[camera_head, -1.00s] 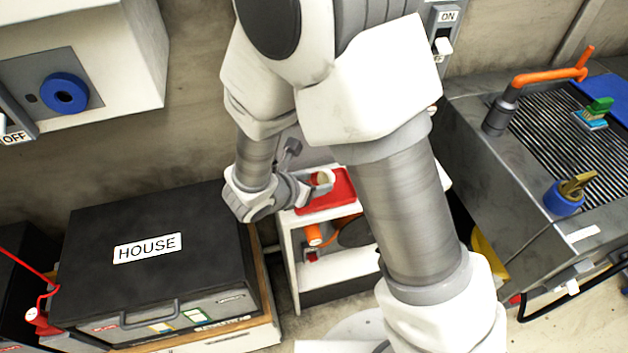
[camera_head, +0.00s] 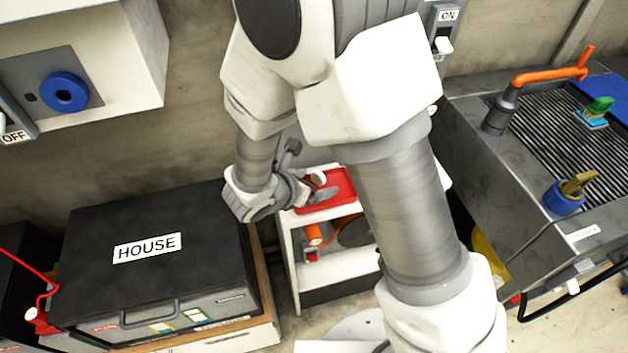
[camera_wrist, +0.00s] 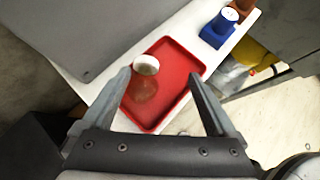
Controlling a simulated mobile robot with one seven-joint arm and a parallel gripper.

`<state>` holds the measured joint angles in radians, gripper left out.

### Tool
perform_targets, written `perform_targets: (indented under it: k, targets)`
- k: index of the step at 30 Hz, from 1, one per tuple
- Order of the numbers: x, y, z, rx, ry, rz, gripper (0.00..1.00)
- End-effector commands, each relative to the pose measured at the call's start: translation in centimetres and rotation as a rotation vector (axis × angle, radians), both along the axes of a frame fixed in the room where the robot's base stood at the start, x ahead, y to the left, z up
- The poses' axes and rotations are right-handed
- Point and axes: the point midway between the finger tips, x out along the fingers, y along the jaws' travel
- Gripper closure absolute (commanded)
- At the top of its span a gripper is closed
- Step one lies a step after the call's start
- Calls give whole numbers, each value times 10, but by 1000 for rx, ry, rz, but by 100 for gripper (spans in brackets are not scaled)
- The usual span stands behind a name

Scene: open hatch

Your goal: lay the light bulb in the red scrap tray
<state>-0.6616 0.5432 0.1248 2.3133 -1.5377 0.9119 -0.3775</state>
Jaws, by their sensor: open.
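The red scrap tray (camera_head: 345,182) lies on top of the white shelf unit, partly behind my arm; it shows more fully in the wrist view (camera_wrist: 181,62). The light bulb (camera_wrist: 144,82) is inside the tray's outline, with a pale round end towards the camera and a see-through body that looks reddish against the tray. Only a pale bit of the bulb (camera_head: 318,177) shows in the head view. My gripper (camera_wrist: 158,76) is open, its fingers on either side of the bulb, the left one closer. Whether the bulb rests on the tray floor is hard to tell.
The white shelf (camera_head: 292,240) holds an orange item (camera_head: 313,234) on its lower level. A black HOUSE box (camera_head: 150,240) stands at left, a grey bench (camera_head: 490,140) at right. In the wrist view, a blue holder (camera_wrist: 217,30) stands beyond the tray.

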Motion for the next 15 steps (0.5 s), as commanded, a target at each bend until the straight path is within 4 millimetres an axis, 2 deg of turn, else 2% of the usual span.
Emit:
perform_targets:
  k: [6, 15]
  targets:
    - [0, 0, 1, 0, 0, 0, 7]
    - [-6, 4, 15, 0, 0, 0, 7]
